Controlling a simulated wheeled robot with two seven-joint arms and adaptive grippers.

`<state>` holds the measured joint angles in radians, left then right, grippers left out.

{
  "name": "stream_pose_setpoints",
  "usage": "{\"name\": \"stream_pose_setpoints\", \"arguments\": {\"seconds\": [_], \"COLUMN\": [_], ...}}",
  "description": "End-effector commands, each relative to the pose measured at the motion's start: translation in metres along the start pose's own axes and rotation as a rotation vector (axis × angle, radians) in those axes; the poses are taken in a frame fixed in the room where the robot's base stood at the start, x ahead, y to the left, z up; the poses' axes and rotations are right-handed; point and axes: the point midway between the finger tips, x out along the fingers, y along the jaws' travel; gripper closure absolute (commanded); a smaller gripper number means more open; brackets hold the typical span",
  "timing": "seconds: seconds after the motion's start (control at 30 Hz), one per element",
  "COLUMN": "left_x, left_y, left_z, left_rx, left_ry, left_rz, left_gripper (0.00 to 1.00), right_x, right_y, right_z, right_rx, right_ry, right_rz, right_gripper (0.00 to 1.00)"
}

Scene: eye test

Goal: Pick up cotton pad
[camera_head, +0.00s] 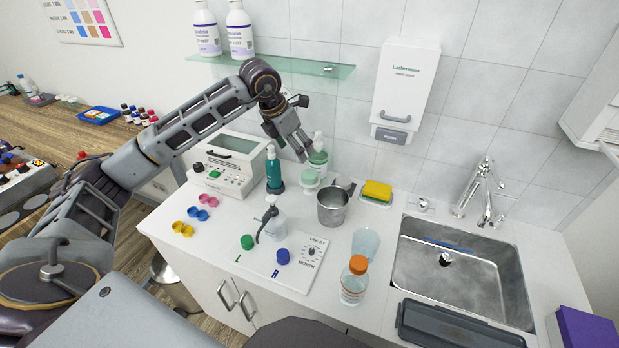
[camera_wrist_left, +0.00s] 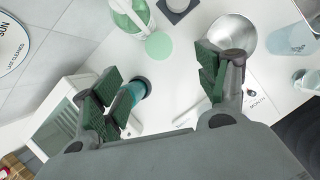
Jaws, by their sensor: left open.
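I cannot make out a cotton pad for certain. A pale green round piece (camera_head: 309,178) stands on the white counter below my left gripper, in front of a green-and-white bottle (camera_head: 319,155). In the left wrist view the round piece (camera_wrist_left: 159,45) lies beyond the fingertips, toward the top of the picture. My left gripper (camera_head: 301,148) is above the back of the counter, pointing down. In the left wrist view the left gripper (camera_wrist_left: 160,82) is open, with nothing between its green-padded fingers. My right gripper is not in view.
A teal bottle (camera_head: 274,170) and a white device (camera_head: 229,166) stand left of the round piece. A metal jug (camera_head: 332,207) is close on its right. A glass shelf (camera_head: 300,67) is above. A yellow sponge (camera_head: 377,190) and a sink (camera_head: 455,283) are farther right.

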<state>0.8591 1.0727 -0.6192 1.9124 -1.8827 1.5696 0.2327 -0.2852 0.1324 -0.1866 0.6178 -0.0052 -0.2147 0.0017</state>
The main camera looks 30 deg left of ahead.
Motion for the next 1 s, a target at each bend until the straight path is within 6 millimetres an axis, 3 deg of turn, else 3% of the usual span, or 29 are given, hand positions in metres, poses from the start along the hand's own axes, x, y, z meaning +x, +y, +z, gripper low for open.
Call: {"name": "stream_pose_setpoints", "arguments": {"seconds": [0.27, 0.7, 1.0], "left_x": [0.020, 0.075, 0.086], "left_y": [-0.001, 0.000, 0.000], "left_z": [0.000, 0.000, 0.000], "left_rx": [-0.001, -0.001, 0.000], "left_ry": [0.003, 0.003, 0.000], "left_rz": [-0.003, -0.002, -0.001], "left_gripper": [0.26, 0.26, 0.26], "right_x": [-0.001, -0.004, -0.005], "right_y": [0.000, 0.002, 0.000], "right_z": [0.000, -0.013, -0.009], "right_rx": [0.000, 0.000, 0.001], "right_ry": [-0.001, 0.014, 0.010], "right_rz": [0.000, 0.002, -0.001], "right_gripper": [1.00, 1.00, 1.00]}}
